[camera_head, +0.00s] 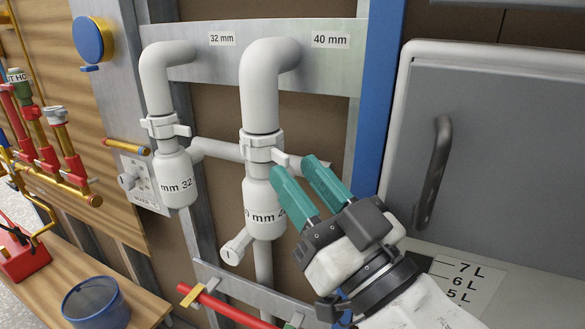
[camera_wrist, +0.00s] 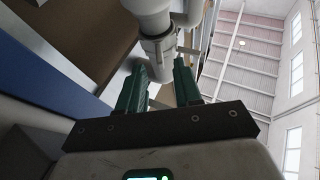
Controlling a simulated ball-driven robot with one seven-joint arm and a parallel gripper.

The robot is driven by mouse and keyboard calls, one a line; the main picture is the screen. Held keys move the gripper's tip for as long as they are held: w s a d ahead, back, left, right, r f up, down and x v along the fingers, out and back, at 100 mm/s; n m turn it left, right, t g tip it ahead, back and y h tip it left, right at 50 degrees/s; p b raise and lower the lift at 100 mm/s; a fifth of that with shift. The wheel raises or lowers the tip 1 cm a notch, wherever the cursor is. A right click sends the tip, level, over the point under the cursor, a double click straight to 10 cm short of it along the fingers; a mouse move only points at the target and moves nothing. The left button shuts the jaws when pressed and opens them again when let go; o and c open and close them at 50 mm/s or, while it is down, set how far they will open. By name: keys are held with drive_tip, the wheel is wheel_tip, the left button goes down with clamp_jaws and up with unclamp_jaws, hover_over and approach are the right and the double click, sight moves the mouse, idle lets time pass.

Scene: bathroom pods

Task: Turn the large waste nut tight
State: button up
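The large waste nut (camera_head: 262,149) is a white winged ring on the thick white pipe under the "40 mm" label. A lug sticks out at its right side. Below it is the white trap body (camera_head: 262,205) marked "mm 40". My gripper (camera_head: 295,167), with two teal fingers, reaches up from the lower right. Its fingers are apart, with the tips just right of the nut, near the lug. In the wrist view the nut (camera_wrist: 158,44) shows beyond and between the fingertips (camera_wrist: 159,66). I cannot tell whether either finger touches the lug.
A smaller 32 mm pipe with its own winged nut (camera_head: 165,127) stands to the left. A white cross pipe (camera_head: 220,150) links the two. A blue post (camera_head: 377,110) and a grey door with a dark handle (camera_head: 433,172) are at the right. A red pipe (camera_head: 225,306) runs below.

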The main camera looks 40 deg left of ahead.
drive_tip(key=b+v, duration=0.1)
drive_tip(key=v, duration=0.7)
